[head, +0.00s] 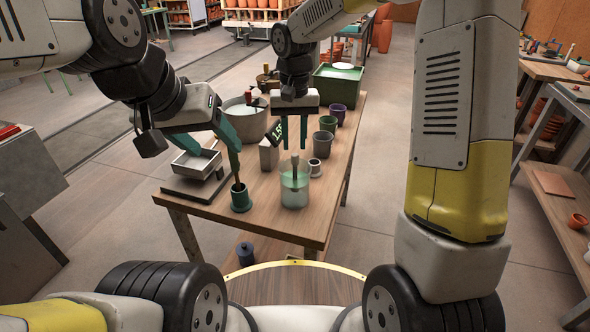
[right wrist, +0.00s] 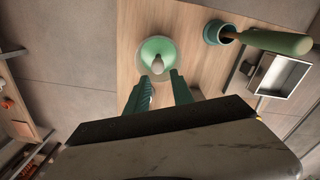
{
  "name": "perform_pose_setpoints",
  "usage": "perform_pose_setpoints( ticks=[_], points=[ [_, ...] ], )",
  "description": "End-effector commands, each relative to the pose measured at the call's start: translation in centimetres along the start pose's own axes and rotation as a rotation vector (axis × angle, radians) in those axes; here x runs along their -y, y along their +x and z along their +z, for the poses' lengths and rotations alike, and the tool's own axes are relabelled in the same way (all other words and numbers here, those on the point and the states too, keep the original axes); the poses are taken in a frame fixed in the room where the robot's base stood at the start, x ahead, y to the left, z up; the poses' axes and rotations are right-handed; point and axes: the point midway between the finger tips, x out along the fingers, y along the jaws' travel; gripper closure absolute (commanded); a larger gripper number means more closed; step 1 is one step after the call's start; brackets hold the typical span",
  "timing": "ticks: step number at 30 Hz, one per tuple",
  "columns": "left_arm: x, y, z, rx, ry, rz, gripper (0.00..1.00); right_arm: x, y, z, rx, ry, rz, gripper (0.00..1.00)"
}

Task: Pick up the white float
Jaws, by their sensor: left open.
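The float (head: 294,169) stands upright in a clear jar of pale green liquid (head: 295,195) at the table's near end. Its stem looks greyish in the head view; its pale rounded top (right wrist: 157,63) shows in the right wrist view. My right gripper (head: 293,149) points down, open and empty, over the jar. In the right wrist view its fingertips (right wrist: 159,76) lie just short of the float's top, on either side of its line; contact cannot be told. My left gripper (head: 225,165) is open, left of the jar, one finger above a dark green cup (head: 241,201).
The green cup holds a tool with a brown shank and pale green handle (right wrist: 272,40). A grey tray (head: 196,165) lies at the left edge. A small grey cup (head: 314,168), a display block (head: 276,132), a basin (head: 246,122) and several pots stand behind the jar.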

Motion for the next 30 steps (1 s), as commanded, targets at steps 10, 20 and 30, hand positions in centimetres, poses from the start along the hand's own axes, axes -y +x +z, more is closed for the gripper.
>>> perform_pose_setpoints(
  ticks=[10,20,30],
  points=[
    [0.0,0.0,0.0,0.0,0.0,0.0,0.4,-0.1,5.6,0.2,0.004,-0.001,0.001,0.72],
    [0.0,0.0,0.0,0.0,0.0,0.0,0.4,-0.1,8.9,0.9,0.005,-0.001,0.0,0.72],
    [0.0,0.0,0.0,0.0,0.0,0.0,0.4,-0.1,11.5,1.0,0.001,-0.001,0.0,0.72]
  ],
)
